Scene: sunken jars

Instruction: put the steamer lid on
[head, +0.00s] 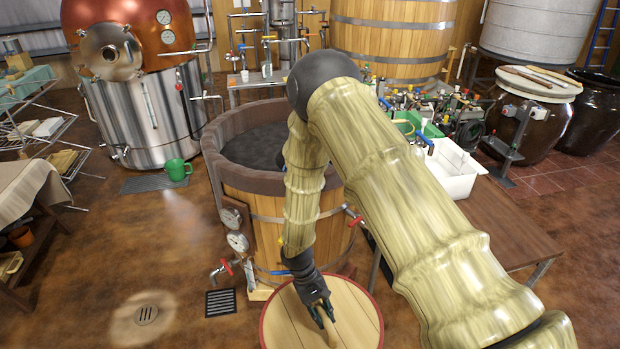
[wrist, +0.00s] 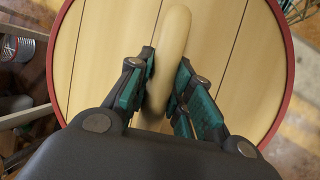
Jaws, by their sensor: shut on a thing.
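The steamer lid (head: 352,310) is a round disc of light wooden planks with a red rim. It shows at the bottom middle of the head view and fills most of the wrist view (wrist: 95,50). A pale bar handle (wrist: 172,50) crosses its top. My gripper (wrist: 160,85) is shut on this handle, with a green-padded finger on each side; it also shows in the head view (head: 325,313). The steamer is likely the wooden tub (head: 268,207) with a thick brown rim, behind the lid. Its top is open and dark inside, and my arm hides part of it.
A valve with a red handle (head: 222,268) and gauges (head: 238,242) stick out from the tub's front left. A brown table (head: 500,228) with a white basin (head: 452,172) stands to the right.

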